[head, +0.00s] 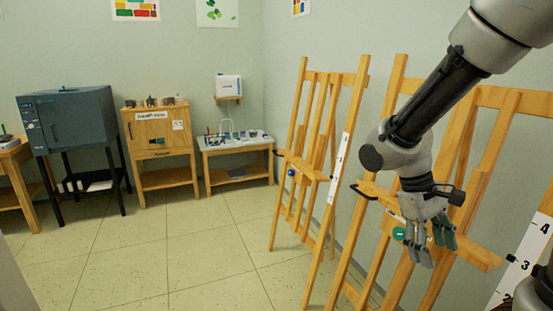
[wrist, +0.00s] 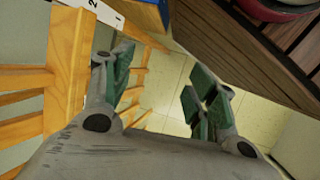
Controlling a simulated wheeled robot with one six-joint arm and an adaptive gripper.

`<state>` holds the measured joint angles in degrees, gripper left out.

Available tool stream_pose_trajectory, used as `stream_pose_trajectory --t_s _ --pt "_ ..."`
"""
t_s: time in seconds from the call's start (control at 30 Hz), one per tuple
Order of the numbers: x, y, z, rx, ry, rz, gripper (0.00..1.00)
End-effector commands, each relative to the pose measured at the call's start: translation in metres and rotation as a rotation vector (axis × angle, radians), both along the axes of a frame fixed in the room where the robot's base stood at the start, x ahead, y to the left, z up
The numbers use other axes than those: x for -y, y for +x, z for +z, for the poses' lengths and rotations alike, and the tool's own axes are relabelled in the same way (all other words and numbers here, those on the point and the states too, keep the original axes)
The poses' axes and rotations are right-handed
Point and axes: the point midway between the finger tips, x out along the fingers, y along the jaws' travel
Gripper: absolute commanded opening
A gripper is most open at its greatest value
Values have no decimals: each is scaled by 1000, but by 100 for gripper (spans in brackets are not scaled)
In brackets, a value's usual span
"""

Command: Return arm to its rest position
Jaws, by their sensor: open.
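My gripper (head: 433,248) hangs from my raised arm at the right of the head view, in front of the wooden easels, fingers pointing down. It is open. In the wrist view, the green-padded fingers of my gripper (wrist: 160,88) stand apart with nothing between them. Pale floor shows through the gap. My arm comes in from the upper right corner and bends at the grey wrist.
Wooden easels (head: 318,170) stand along the right wall, the nearer easel (head: 398,75) behind my gripper. A dark kiln (head: 75,120), a wooden cabinet (head: 158,130) and a low table (head: 237,146) line the back. The tiled floor (head: 190,245) is clear. A dark slatted surface (wrist: 230,35) shows in the wrist view.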

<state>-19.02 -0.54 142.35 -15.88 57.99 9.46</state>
Motion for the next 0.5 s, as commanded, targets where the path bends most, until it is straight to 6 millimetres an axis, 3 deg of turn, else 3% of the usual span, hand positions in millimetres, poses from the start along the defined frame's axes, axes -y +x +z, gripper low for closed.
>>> stream_pose_trajectory --t_s 0.2,0.5 --pt "1 -32 54 262 263 -108 58" --pt "23 -61 113 595 360 -264 58"
